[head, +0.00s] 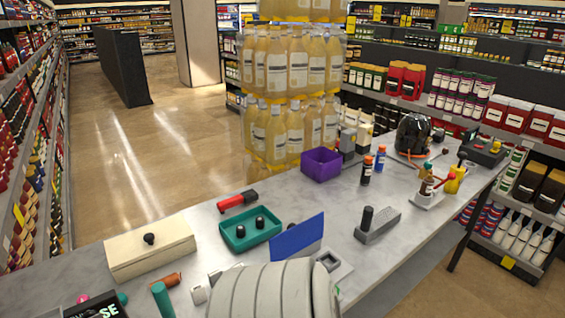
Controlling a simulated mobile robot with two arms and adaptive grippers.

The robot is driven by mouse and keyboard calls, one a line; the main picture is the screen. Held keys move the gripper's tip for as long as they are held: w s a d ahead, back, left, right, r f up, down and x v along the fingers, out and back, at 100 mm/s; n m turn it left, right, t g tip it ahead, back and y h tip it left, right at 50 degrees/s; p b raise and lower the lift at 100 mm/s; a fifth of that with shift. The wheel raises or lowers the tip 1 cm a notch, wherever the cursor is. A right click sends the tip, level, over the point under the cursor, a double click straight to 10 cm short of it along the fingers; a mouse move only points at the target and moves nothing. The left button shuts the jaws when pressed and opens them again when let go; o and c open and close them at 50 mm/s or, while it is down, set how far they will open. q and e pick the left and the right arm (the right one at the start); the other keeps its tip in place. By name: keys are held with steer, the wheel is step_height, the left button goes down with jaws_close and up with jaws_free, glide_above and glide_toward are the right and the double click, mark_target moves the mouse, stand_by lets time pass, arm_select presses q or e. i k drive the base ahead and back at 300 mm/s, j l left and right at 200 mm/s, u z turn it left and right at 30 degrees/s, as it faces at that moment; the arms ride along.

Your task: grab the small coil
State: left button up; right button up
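I cannot clearly make out a coil in the head view. Neither of my grippers shows. A large pale ribbed arm part of mine fills the bottom middle and hides the table behind it.
The grey table (330,225) holds a cream box (150,245), a teal tray (250,231) with black knobs, a blue panel (297,237), a purple bin (321,164) and a grey block with a black handle (376,224). Stacked bottles (290,75) stand behind.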

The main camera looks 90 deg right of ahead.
mark_target(372, 226)
steer(key=z, duration=1.55)
